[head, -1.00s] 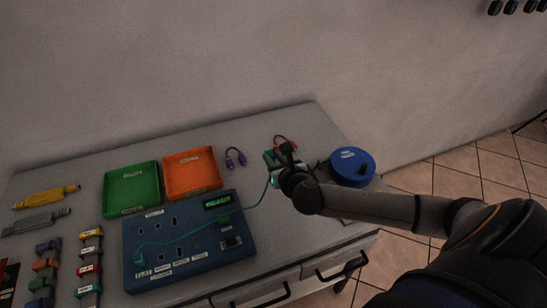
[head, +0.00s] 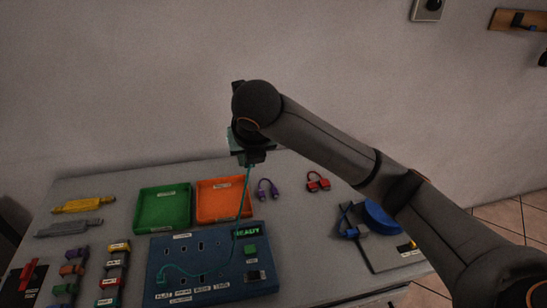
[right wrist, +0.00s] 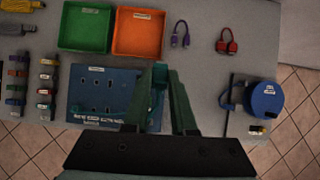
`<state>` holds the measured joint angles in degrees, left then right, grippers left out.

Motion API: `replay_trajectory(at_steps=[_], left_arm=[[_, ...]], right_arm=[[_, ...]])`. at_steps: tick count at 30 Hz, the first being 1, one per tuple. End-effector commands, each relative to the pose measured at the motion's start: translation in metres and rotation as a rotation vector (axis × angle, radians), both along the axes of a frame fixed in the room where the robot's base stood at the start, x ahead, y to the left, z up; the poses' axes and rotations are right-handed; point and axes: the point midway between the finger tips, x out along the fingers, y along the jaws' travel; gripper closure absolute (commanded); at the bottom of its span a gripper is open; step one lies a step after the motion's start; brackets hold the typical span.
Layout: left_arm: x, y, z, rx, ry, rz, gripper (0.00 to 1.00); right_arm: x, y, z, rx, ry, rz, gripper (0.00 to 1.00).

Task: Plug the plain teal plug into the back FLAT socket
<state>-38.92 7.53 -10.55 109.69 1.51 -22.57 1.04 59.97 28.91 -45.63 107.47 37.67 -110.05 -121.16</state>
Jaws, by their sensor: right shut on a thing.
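The dark blue socket board (head: 160,291) lies on the table, with two rows of slots. FLAT is printed at its front left, and the back slot of that column (head: 173,250) looks empty. A teal cable (head: 243,200) runs from a teal end (head: 162,270) at the board's front left across to the right and up to my right gripper (head: 248,158). The gripper is raised well above the table behind the board, shut on the teal plug. In the right wrist view the fingers (right wrist: 168,72) are over the board's right side. My left gripper is not in view.
A green tray (head: 139,222) and an orange tray (head: 199,212) stand behind the board. A purple cable (head: 267,190) and a red cable (head: 318,182) lie to their right. Colored clips (head: 116,263) line the left.

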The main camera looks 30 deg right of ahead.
Motion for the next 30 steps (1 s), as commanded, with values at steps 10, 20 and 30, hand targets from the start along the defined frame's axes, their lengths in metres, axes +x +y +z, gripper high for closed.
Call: replay_trajectory(at_steps=[10,20,30], left_arm=[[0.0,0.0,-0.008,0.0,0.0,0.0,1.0],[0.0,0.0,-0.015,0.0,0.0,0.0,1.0],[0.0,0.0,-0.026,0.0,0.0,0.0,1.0]], right_arm=[[0.033,0.043,-0.045,0.078,0.238,-0.236,1.0],[0.05,0.084,-0.083,0.211,0.409,-0.538,1.0],[0.048,0.154,-0.132,0.517,0.561,-1.04,1.0]])
